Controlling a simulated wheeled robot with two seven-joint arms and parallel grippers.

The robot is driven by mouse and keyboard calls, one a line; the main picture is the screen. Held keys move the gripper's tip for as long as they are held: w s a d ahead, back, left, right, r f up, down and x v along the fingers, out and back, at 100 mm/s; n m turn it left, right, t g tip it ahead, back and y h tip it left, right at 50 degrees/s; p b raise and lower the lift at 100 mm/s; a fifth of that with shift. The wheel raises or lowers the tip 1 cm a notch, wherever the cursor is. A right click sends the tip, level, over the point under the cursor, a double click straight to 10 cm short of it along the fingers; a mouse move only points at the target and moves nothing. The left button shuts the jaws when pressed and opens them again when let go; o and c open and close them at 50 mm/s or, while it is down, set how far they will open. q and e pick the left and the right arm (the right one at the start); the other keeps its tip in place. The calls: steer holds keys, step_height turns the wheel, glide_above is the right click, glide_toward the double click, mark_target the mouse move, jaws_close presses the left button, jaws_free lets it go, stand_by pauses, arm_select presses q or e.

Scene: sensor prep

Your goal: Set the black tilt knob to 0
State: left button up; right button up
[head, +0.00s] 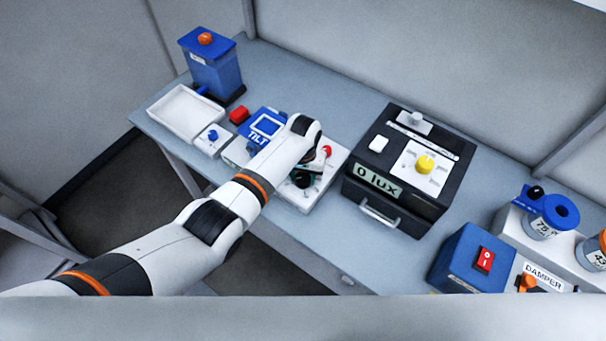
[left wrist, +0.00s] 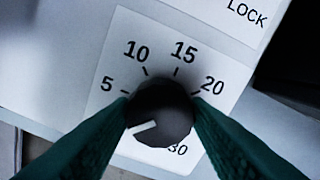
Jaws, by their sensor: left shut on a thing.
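The black tilt knob (left wrist: 165,105) sits on a white dial plate with printed marks 5, 10, 15, 20 and 30 in the left wrist view. Its white pointer line points left and slightly down, below the 5 mark. The 0 mark is not visible, and the left finger covers that side. My left gripper (left wrist: 161,112) is shut on the knob, one dark green finger on each side. In the head view the knob (head: 301,180) shows below my left gripper (head: 306,171) on the white tilt unit (head: 325,176). My right gripper is not in view.
A red button (head: 326,151) sits beside the knob, and LOCK is printed nearby. The black lux box (head: 400,210) stands to the right. A blue TILT display (head: 266,124), red block (head: 239,115) and white tray (head: 185,113) are to the left.

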mark_target(303, 177)
arm_select(q)
steer(key=shift+w+r, duration=0.1)
steer(key=shift+r, duration=0.05)
steer(key=o, duration=1)
step_height(303, 177, up, 12)
steer(key=b, duration=0.2)
steer(key=shift+b, duration=0.35)
